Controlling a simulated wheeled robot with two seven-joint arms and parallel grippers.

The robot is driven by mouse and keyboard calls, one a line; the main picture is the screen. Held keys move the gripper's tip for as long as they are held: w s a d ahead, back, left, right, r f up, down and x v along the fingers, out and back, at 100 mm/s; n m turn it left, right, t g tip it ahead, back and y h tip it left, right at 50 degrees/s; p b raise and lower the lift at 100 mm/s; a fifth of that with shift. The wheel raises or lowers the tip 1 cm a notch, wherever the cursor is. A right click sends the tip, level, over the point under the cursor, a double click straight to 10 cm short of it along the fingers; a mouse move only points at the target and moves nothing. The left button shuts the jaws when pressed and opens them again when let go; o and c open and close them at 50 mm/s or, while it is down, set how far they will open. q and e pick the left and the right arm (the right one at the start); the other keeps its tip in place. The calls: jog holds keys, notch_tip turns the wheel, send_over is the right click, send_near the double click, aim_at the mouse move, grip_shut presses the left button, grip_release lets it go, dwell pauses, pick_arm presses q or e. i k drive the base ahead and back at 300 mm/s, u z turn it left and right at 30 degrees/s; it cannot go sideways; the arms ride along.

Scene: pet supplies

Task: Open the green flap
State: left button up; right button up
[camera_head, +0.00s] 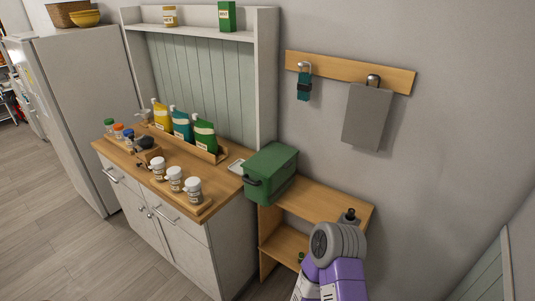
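A green box (270,174) stands on the left end of a wooden shelf unit, beside the cabinet. It has a green top and a black handle (252,181) on its left-facing side. The box looks closed; I cannot tell which panel is the flap. My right arm comes in from the bottom right, with a purple link and a grey round joint. It is in front of the shelf unit, apart from the box. Its fingers cannot be made out. My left arm and gripper are not in view.
The wooden shelf unit (316,202) has a small dark object (349,215) near its right end. The cabinet (177,228) left of the box holds bottles and jars. A grey towel (368,117) and a teal item (304,87) hang above. Floor is free at lower left.

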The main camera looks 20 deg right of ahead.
aim_at(275, 156)
jog(key=u, duration=1.1)
jog(key=i, duration=1.35)
jog(key=z, duration=1.65)
